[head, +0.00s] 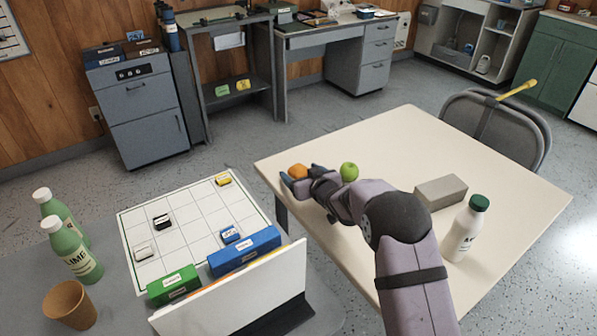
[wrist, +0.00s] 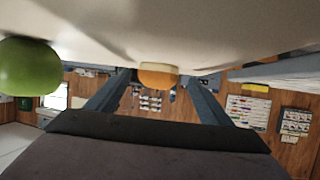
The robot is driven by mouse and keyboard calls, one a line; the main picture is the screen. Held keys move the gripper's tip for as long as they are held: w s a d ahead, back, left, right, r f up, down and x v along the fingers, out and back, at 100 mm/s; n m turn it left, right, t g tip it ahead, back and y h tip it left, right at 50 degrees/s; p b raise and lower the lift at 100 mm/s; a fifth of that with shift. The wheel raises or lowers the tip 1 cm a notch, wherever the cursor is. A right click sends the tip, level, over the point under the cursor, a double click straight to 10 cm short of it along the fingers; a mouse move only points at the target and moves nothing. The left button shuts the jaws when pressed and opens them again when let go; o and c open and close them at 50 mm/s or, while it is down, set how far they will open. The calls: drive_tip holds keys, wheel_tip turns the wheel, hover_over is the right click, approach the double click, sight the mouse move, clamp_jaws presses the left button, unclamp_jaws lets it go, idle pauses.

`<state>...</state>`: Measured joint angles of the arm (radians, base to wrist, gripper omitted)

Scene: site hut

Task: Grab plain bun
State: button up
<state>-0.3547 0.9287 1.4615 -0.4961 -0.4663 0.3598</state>
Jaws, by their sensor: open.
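The plain bun (head: 298,171), small, round and orange-brown, rests on the cream table (head: 430,141) near its far left corner. My gripper (head: 302,175) is low over the table, its fingers open and pointing at the bun. In the wrist view, which is upside down, the bun (wrist: 158,76) shows between the tips of the two open fingers (wrist: 157,84), with a gap on each side. I cannot tell exactly how far the tips reach along the bun.
A green apple (head: 349,172) sits close to the right of my gripper; it also shows in the wrist view (wrist: 27,68). A grey block (head: 441,191) and a white bottle with green cap (head: 465,228) stand further right. A chair (head: 497,125) is behind the table.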

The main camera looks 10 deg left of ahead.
sight(300, 170)
drive_tip(key=shift+w+a+f, duration=0.15)
drive_tip(key=shift+w+a, duration=0.05)
drive_tip(key=shift+w, duration=0.05)
drive_tip(key=shift+c, duration=0.7)
drive_tip(key=c, duration=1.2)
wheel_tip(300, 170, up, 10)
drive_tip(key=shift+r+p, duration=0.1)
drive_tip(key=shift+p, duration=0.85)
